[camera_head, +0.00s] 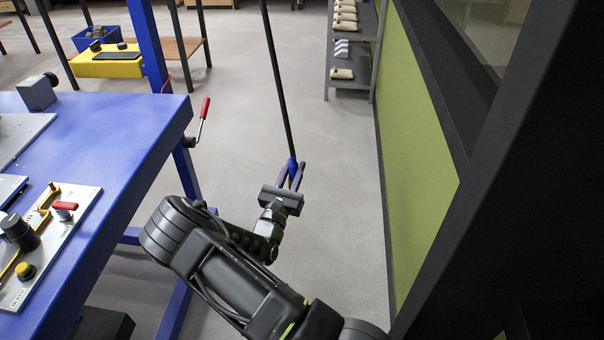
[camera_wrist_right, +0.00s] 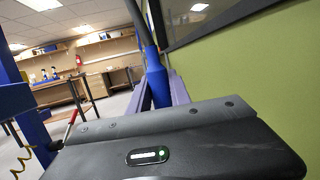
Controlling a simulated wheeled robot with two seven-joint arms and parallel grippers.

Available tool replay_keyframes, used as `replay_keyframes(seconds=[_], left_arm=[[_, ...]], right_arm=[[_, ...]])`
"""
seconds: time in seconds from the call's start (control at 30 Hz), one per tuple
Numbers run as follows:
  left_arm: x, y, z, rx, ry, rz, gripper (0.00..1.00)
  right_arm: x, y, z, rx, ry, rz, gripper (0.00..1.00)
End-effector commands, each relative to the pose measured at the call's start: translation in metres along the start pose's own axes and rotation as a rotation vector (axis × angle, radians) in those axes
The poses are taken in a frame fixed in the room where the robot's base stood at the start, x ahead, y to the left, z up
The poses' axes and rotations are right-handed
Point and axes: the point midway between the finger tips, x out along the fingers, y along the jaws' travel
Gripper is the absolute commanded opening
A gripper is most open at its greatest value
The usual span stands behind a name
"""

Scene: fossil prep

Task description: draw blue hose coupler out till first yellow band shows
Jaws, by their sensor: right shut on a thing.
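The blue hose coupler (camera_head: 292,168) hangs at the lower end of a dark hose (camera_head: 276,80) that comes down from above. My right gripper (camera_head: 291,176) is shut on the coupler, in the aisle between the blue bench and the green wall. In the right wrist view the coupler (camera_wrist_right: 156,76) stands between the two fingers (camera_wrist_right: 158,92), with the hose running up from its narrow top. I see no yellow band on the hose or the coupler in either view. My left gripper is not in view.
The blue bench (camera_head: 110,150) fills the left, with a red-handled lever (camera_head: 203,115) at its edge. A green wall panel (camera_head: 415,140) stands close on the right. Grey shelves (camera_head: 352,50) are behind. The floor (camera_head: 335,210) around the gripper is clear.

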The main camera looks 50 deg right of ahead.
Motion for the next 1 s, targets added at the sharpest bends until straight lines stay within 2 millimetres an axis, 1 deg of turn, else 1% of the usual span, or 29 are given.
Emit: replay_keyframes(seconds=[0.03,0.07,0.2,1.0], left_arm=[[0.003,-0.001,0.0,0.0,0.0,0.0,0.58],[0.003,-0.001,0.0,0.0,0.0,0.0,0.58],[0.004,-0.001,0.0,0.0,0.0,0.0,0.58],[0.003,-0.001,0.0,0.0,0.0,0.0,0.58]], right_arm=[[0.006,-0.009,-0.005,-0.004,0.005,-0.018,0.0],[0.01,-0.013,-0.006,-0.006,0.006,-0.025,0.0],[0.016,-0.019,-0.006,-0.01,0.007,-0.036,0.0],[0.015,-0.019,-0.006,-0.011,0.007,-0.035,0.0]])
